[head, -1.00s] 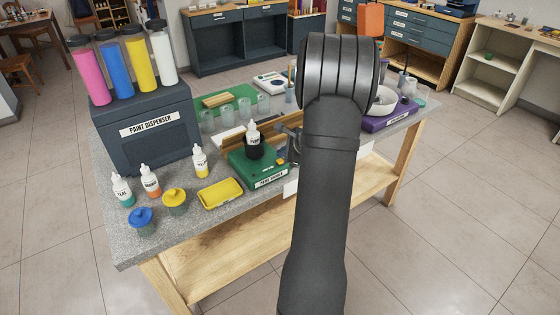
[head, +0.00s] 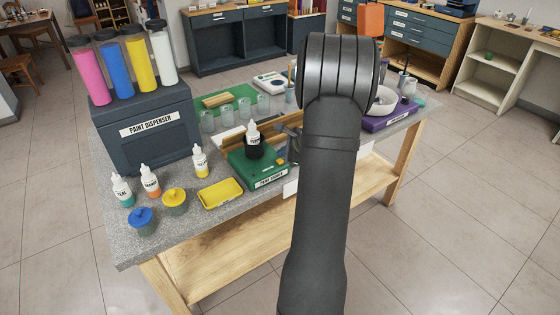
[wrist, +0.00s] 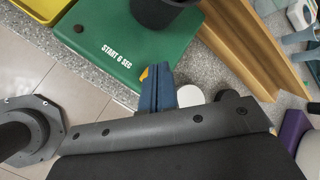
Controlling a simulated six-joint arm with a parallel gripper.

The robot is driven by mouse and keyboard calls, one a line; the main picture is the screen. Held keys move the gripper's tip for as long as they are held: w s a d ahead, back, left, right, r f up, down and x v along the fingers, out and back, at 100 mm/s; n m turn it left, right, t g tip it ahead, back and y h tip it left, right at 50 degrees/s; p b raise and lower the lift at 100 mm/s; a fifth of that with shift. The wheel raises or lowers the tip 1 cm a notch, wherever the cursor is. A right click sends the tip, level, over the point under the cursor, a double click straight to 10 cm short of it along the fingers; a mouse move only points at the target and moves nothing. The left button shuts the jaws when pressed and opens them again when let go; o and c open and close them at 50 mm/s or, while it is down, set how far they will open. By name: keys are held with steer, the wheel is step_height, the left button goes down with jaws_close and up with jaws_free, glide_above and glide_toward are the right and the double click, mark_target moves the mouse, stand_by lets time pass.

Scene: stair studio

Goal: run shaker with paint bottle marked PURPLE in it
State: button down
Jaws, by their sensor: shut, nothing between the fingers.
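The green paint shaker (head: 243,172) stands at the table's front edge. A white bottle (head: 253,130) sits upright in its black cup (head: 255,149); its label is too small to read surely. In the wrist view the shaker's green top (wrist: 125,52) carries the words START 6 SEC, and the dark cup (wrist: 158,10) is at the top edge. My gripper (wrist: 157,72) is shut and empty, its blue fingers at the shaker's edge. A small yellow part (wrist: 145,73) shows beside the fingertips, mostly hidden; I cannot tell whether they touch it. In the head view my gripper (head: 291,152) is partly hidden by my arm.
The paint dispenser (head: 146,134) stands at the left. Several small bottles, lidded jars and a yellow tray (head: 221,194) are in front of it. A wooden rail (wrist: 250,45) lies behind the shaker. A purple base (head: 390,120) with a bowl is at the right.

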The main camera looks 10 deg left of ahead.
steer(key=shift+f, duration=0.1)
stand_by(0.7)
steer(key=shift+f, duration=0.35)
